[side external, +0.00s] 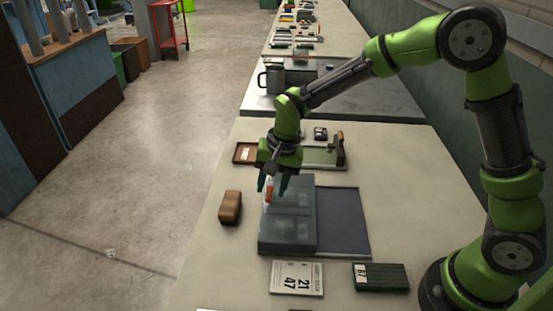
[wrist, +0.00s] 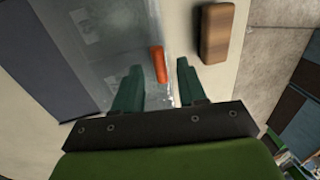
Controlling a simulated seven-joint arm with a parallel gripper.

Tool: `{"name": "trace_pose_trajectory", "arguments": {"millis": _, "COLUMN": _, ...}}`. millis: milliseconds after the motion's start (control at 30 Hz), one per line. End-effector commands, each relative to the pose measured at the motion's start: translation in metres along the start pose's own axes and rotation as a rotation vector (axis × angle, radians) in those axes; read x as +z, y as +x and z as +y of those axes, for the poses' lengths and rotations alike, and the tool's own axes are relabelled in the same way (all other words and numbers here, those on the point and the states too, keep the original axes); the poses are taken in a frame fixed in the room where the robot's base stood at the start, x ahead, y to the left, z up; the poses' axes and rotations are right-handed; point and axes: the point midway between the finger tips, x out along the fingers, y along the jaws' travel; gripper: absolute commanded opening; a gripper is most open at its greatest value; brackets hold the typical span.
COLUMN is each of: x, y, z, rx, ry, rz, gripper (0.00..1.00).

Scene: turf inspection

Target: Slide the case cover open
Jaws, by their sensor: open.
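The case (side external: 346,222) lies on the pale bench, a flat dark grey tray with its right part uncovered. A translucent grey cover (side external: 290,228) lies over its left part. The cover also shows in the wrist view (wrist: 98,45). A small orange handle (wrist: 160,68) stands near the cover's edge, on the brown block's side. My gripper (side external: 271,189) is at the cover's far left corner, with its fingers pointing down. In the wrist view my gripper (wrist: 159,67) is open, with the handle between its fingertips. I cannot tell whether either finger touches it.
A brown block (side external: 230,207) lies left of the case. A white printed card (side external: 296,278) and a dark green box (side external: 380,277) lie in front. Bare bench lies right of the case.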

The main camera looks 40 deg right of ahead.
Motion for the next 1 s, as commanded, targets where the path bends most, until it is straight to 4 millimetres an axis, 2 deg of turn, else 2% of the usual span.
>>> {"name": "trace_pose_trajectory", "arguments": {"millis": 133, "x": 0.0000, "y": 0.0064, "z": 0.0001, "rx": 0.000, "ry": 0.001, "rz": 0.000, "gripper": 0.41}}
{"name": "trace_pose_trajectory", "arguments": {"millis": 367, "x": 0.0000, "y": 0.0065, "z": 0.0000, "rx": -0.001, "ry": 0.000, "rz": 0.000, "gripper": 0.41}}
{"name": "trace_pose_trajectory", "arguments": {"millis": 633, "x": -0.0001, "y": 0.0062, "z": -0.0001, "rx": -0.001, "ry": 0.000, "rz": 0.001, "gripper": 0.01}}
{"name": "trace_pose_trajectory", "arguments": {"millis": 1000, "x": -0.0005, "y": 0.0051, "z": 0.0023, "rx": -0.001, "ry": 0.000, "rz": 0.001, "gripper": 0.00}}
